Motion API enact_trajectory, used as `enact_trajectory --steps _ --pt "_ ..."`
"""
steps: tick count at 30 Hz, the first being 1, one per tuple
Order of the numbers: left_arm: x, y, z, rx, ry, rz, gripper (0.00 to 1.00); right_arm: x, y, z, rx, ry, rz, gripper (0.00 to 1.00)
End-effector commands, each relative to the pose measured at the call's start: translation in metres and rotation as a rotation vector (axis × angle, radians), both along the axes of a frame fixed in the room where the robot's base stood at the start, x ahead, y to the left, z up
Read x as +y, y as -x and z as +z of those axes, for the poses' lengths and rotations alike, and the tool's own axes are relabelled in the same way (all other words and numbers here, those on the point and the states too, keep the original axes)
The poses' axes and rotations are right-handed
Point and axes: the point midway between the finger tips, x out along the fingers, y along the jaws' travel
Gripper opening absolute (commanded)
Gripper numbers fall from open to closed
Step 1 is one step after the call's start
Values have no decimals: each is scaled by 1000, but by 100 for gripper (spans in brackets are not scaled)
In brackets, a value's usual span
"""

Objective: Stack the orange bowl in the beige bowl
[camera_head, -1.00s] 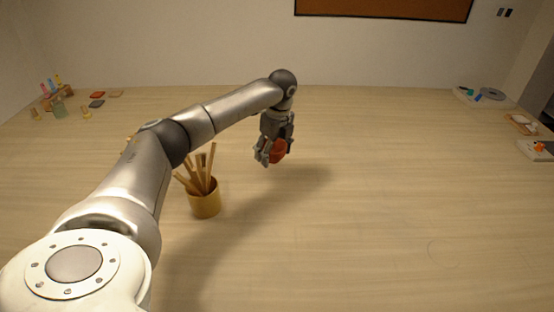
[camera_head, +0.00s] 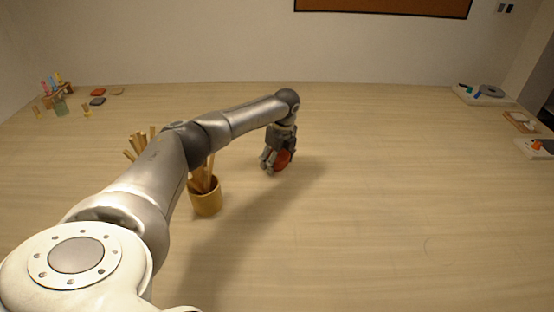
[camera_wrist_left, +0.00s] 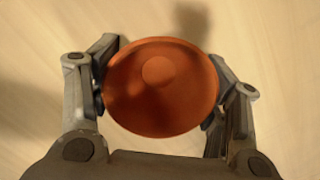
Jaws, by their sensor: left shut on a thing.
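The orange bowl (camera_head: 284,159) is held in my left gripper (camera_head: 277,163) over the middle of the table. In the left wrist view the orange bowl (camera_wrist_left: 160,95) shows as a round disc with a smaller circle near its middle. The fingers of the left gripper (camera_wrist_left: 157,100) press on it from both sides. Whether the bowl touches the table is hard to tell. I cannot make out the beige bowl in either view. My right gripper is not in view.
A tan cup (camera_head: 206,198) with wooden sticks stands close beside my left arm, partly hidden by it. Small coloured items (camera_head: 97,101) lie at the back left. White trays (camera_head: 482,97) sit along the right edge. The table's middle and right are clear.

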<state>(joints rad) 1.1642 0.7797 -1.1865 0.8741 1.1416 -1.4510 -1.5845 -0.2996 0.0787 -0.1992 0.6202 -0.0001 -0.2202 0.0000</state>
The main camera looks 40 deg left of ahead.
Motion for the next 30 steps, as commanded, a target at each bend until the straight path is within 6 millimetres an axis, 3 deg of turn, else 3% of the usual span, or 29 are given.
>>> enact_trajectory --steps 1,2,7,20,23,30 --pt "0 0 -3 1 0 0 42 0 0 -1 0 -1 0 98" --pt "0 0 -3 1 0 0 70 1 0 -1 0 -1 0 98" --pt "0 0 -2 1 0 0 90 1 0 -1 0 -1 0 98" --pt "0 0 4 -2 1 0 90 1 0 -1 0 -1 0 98" --pt "-2 -1 16 -4 1 -2 90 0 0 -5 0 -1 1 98" --pt "-10 0 67 -5 0 -1 90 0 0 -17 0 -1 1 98"
